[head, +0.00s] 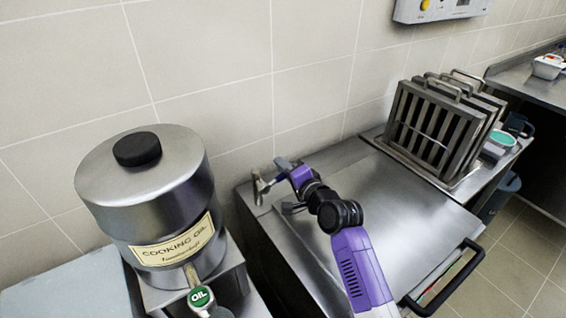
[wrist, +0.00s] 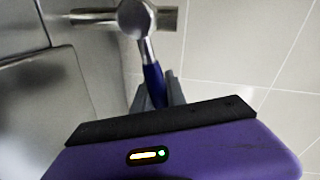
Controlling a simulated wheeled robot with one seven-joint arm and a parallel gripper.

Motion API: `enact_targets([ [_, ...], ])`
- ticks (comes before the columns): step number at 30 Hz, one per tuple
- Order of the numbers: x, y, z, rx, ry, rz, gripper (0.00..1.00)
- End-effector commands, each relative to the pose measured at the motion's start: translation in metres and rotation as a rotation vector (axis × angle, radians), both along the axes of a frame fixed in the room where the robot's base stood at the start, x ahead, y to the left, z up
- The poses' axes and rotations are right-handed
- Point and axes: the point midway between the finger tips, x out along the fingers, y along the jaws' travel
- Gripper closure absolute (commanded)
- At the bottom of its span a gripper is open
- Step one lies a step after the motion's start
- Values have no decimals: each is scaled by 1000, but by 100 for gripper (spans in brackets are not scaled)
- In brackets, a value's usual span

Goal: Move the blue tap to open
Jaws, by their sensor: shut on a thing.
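The blue tap has a round metal body (wrist: 135,18) and a thin lever with a blue handle (wrist: 152,78) in the wrist view. The lever points down toward my gripper (wrist: 158,92), whose grey fingers are shut on the blue handle, one on each side. In the head view, the tap's metal post (head: 259,187) stands at the back left corner of the steel counter, close to the tiled wall. My gripper (head: 283,164) is beside it there, and the blue handle is hidden or too small to tell.
A steel cooking oil pot (head: 140,200) with a green-tagged oil tap (head: 200,297) stands at left. A rack of metal filters (head: 435,125) is at the back right. A black handle (head: 445,290) sticks out at the counter's front. The tiled wall is close behind the tap.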

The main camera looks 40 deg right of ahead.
Motion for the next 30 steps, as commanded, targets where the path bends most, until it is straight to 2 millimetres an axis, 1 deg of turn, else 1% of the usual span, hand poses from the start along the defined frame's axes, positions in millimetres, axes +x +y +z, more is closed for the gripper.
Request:
enact_targets([
  [9, 0, 0, -8, 85, -16, -1, 100],
  [23, 0, 0, -9, 96, -17, -1, 100],
  [24, -1, 0, -10, 96, -17, -1, 75],
  [26, 0, 0, -9, 96, -17, -1, 64],
  [27, 0, 0, -9, 95, -17, 0, 62],
  [30, 0, 0, -9, 95, -17, 0, 62],
])
